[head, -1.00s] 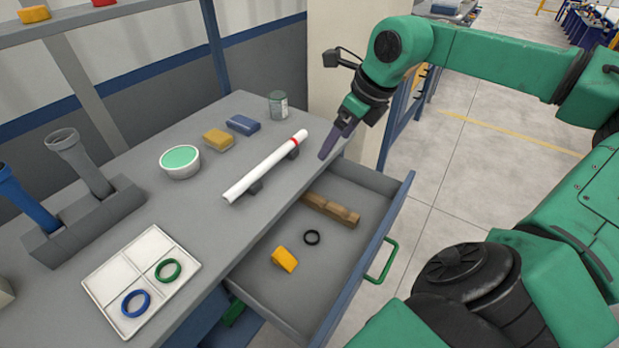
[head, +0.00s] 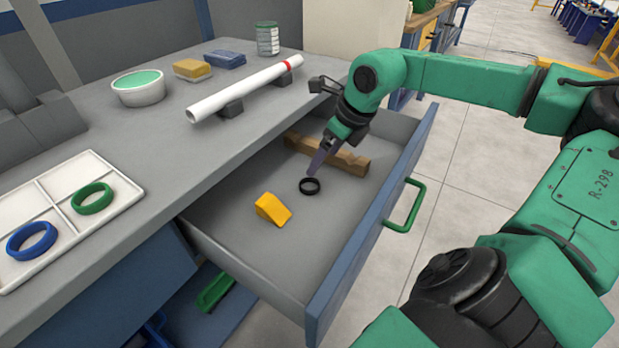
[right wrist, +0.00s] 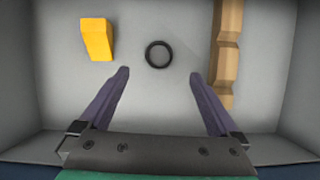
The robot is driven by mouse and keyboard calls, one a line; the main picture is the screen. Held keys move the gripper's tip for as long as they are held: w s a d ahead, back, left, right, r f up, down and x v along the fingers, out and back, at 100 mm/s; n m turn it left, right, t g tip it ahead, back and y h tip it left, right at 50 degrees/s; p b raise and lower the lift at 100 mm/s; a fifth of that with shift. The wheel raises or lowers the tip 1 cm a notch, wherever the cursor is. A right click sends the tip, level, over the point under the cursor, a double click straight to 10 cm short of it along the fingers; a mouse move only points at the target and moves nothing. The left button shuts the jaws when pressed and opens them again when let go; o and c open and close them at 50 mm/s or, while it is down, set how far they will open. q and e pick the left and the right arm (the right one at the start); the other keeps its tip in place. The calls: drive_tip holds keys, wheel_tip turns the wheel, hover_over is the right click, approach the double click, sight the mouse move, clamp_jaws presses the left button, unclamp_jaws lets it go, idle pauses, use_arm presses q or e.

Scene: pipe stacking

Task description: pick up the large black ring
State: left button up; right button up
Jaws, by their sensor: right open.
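The large black ring (head: 310,186) lies flat on the floor of the open drawer (head: 231,223). My right gripper (head: 316,172) is inside the drawer space, just above and beside the ring in the head view. In the right wrist view the ring (right wrist: 158,54) lies ahead of the open fingers (right wrist: 159,76), centred between their lines. The fingers are apart and empty, and I see no contact with the ring. My left gripper is in neither view.
In the drawer, a yellow wedge (head: 272,209) lies left of the ring and a notched wooden block (head: 328,156) lies behind it. The drawer walls surround them. On the bench are a white tray (head: 38,192) with blue and green rings and a white pipe (head: 243,90) on supports.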

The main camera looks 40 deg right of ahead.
drive_tip(key=b, duration=0.1)
approach(306, 187)
drive_tip(key=x, duration=0.5)
drive_tip(key=shift+a, duration=0.15)
drive_tip(key=shift+w+f, duration=0.3)
drive_tip(key=shift+f, duration=0.3)
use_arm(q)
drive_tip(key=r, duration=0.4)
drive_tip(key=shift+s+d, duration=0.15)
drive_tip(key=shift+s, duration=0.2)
use_arm(e)
drive_tip(key=c, duration=1.4)
